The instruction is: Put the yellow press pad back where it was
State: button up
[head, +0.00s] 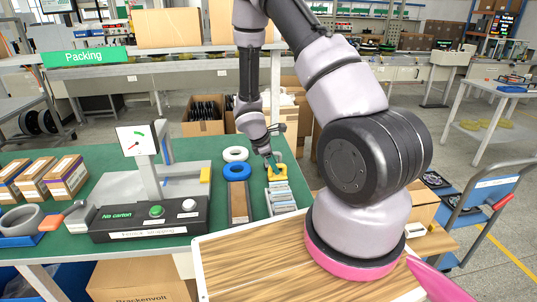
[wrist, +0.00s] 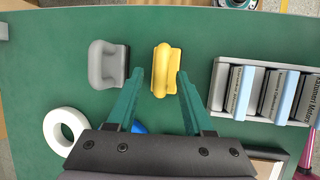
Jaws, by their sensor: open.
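The yellow press pad (wrist: 161,72) stands on the green table top, with its handle up, in the wrist view. In the head view it shows as a small yellow shape (head: 277,173) below my gripper. A similar grey press pad (wrist: 106,65) stands to its left in the wrist view. My gripper (wrist: 158,74) is open and empty. Its two teal fingers appear on either side of the yellow pad, the right one closer to it. I cannot tell how far above the pad the fingertips are. In the head view my gripper (head: 268,160) is small and partly hidden.
A grey rack (wrist: 220,82) with several small boxes stands right of the yellow pad. A white ring (wrist: 50,130) and a mostly hidden blue ring (wrist: 139,127) lie left and below. A weighing station (head: 150,228) stands left in the head view. Bare table surrounds both pads.

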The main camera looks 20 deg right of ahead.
jog(key=s+a+r+m+y, duration=0.1)
jog(key=s+r+m, duration=0.15)
jog(key=r, duration=0.75)
jog(key=s+r+m+t, duration=0.15)
jog(key=r+m, duration=0.25)
jog(key=r, duration=0.6)
jog(key=s+a+r+m+y, duration=0.1)
jog(key=s+r+m, duration=0.2)
jog(key=r, duration=0.6)
jog(key=s+a+r+m+t+y, duration=0.2)
jog(key=s+r+m, duration=0.3)
jog(key=s+r, duration=0.2)
jog(key=s+a+r+m+t+y, duration=0.2)
jog(key=s+r+m, duration=0.3)
jog(key=s+r, duration=0.3)
jog(key=shift+a+r+y, duration=0.3)
jog(key=shift+a+y, duration=0.05)
jog(key=shift+y, duration=0.05)
